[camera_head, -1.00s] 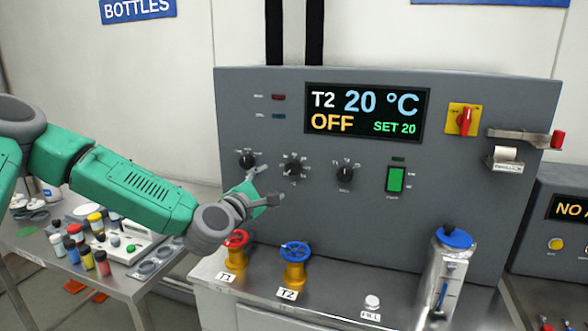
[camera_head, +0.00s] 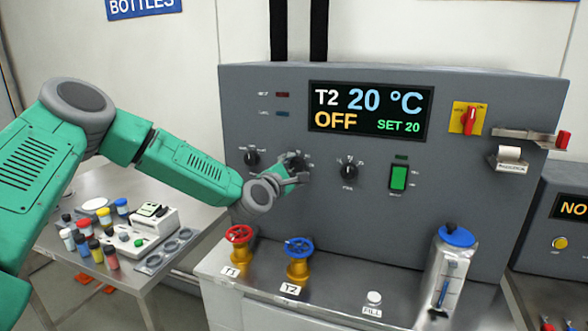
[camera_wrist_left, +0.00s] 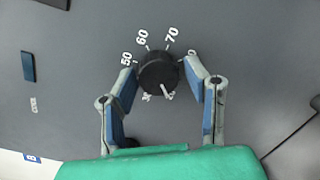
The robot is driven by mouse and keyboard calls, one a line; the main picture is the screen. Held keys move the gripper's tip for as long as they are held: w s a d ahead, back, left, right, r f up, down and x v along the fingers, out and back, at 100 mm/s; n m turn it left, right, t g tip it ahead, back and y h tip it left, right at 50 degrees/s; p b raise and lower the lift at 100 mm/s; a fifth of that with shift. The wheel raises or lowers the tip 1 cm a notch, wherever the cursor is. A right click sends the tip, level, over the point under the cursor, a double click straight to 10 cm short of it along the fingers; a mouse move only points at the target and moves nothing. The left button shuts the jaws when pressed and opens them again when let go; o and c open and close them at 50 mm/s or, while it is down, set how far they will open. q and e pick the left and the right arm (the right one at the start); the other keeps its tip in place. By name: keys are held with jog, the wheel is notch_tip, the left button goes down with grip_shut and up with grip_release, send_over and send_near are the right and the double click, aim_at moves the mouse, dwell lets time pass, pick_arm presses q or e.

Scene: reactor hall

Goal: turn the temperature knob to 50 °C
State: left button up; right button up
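The temperature knob (camera_head: 297,160) is a black dial on the grey panel, partly hidden by my left gripper (camera_head: 299,171) in the head view. In the left wrist view the knob (camera_wrist_left: 158,73) has white marks around it, with 50, 60 and 70 legible. My left gripper's fingers (camera_wrist_left: 158,78) stand open on either side of the knob; I cannot tell whether they touch it. The display (camera_head: 370,108) reads T2, 20 °C, OFF and SET 20. My right gripper is not in view.
Other black knobs (camera_head: 251,158) and (camera_head: 348,171) flank the dial. A green switch (camera_head: 399,177) and a red selector (camera_head: 469,120) are farther right. Red (camera_head: 238,234) and blue (camera_head: 299,246) valve handwheels stand below. A side table (camera_head: 190,204) holds bottles.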

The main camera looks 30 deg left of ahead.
pick_arm(q)
jog(key=shift+d, duration=0.2)
jog(key=c, duration=0.6)
jog(key=shift+o, duration=0.2)
jog(key=shift+a, duration=0.1)
jog(key=shift+a, duration=0.15)
jog(key=shift+m, duration=0.3)
